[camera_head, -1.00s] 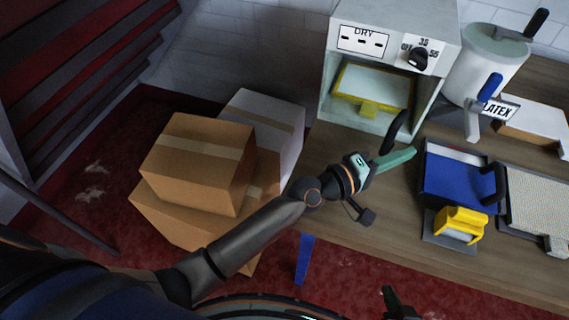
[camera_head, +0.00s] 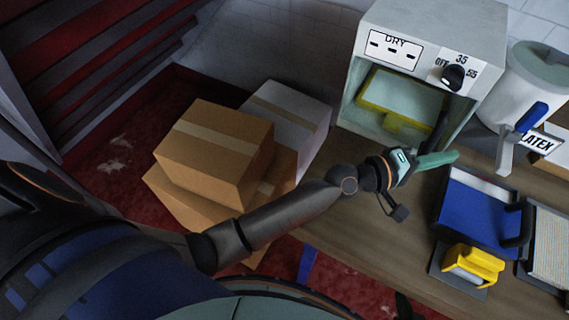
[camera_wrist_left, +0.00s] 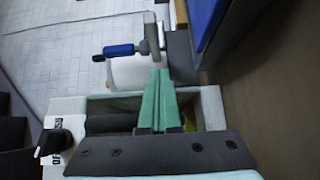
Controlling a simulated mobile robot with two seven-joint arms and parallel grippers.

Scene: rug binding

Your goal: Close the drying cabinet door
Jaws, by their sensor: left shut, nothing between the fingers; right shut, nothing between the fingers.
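The drying cabinet (camera_head: 485,40) is a pale box marked DRY, with a dark knob. Its front is open, and a yellow-framed screen (camera_head: 385,108) shows inside. A dark upright handle (camera_head: 438,128) stands by the right side of the opening. The door panel is hard to make out and seems nearly edge-on there. My left gripper (camera_head: 455,157) has its green fingers shut and empty, just below and right of this handle; contact is unclear. In the left wrist view the shut fingers (camera_wrist_left: 158,95) lie over the cabinet. My right gripper is not clearly seen.
Cardboard boxes (camera_head: 213,152) are stacked on the red floor left of the wooden table (camera_head: 350,225). A dark shape pokes up at the bottom edge.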

